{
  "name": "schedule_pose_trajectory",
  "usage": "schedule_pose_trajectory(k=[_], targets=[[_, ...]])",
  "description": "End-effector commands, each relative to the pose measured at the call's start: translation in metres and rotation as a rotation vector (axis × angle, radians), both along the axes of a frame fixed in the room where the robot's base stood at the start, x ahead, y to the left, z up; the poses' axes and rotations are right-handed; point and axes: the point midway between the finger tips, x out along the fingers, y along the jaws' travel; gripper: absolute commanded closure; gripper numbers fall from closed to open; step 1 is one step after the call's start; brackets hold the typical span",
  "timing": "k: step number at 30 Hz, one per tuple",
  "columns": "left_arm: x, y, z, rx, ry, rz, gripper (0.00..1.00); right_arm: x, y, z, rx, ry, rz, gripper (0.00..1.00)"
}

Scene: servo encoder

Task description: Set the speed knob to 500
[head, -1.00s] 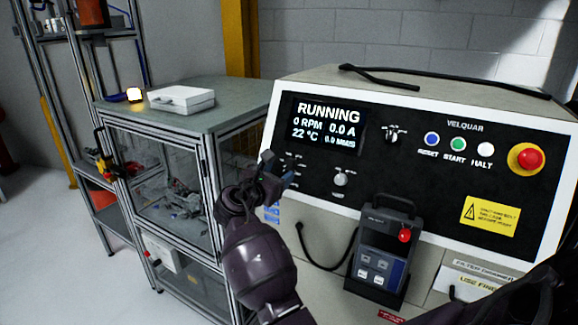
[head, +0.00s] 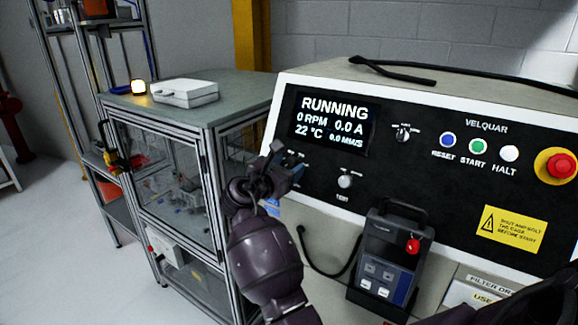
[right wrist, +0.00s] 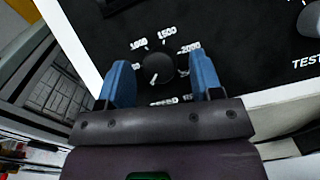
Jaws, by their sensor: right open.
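The black speed knob (right wrist: 160,68) sits on the control panel in the right wrist view, with 1000, 1500 and 2000 printed around its top and a partly covered SPEED label below. Its white mark points to the lower left. My right gripper (right wrist: 163,78) is open, with one blue finger on each side of the knob and a visible gap to each. In the head view my right gripper (head: 283,168) is at the panel's left side and hides the knob. The display (head: 332,122) reads RUNNING, 0 RPM, 0.0 A, 22 °C. My left gripper is not in view.
Another knob (head: 345,181) is right of my gripper, with a selector (head: 403,132) above it. Blue, green and white buttons and a red emergency stop (head: 556,166) lie further right. A handheld pendant (head: 388,257) stands below. A glass-sided cabinet (head: 170,180) is at left.

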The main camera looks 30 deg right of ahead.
Motion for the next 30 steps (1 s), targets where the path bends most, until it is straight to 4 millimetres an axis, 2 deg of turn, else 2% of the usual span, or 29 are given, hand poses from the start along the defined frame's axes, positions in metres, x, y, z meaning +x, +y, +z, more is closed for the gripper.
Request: schedule_pose_trajectory(k=[6,16,23,30], targets=[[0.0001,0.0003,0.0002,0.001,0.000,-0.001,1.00,0.0000,0.0003,0.0004,0.000,-0.001,0.000,0.40],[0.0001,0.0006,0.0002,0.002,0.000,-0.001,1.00,0.0000,0.0001,0.0003,0.000,-0.001,0.000,0.89],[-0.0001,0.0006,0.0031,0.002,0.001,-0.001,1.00,0.0003,0.0002,0.0012,0.008,-0.018,-0.009,0.89],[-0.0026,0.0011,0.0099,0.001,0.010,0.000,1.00,0.0016,0.0006,0.0027,0.045,-0.110,-0.056,0.89]])
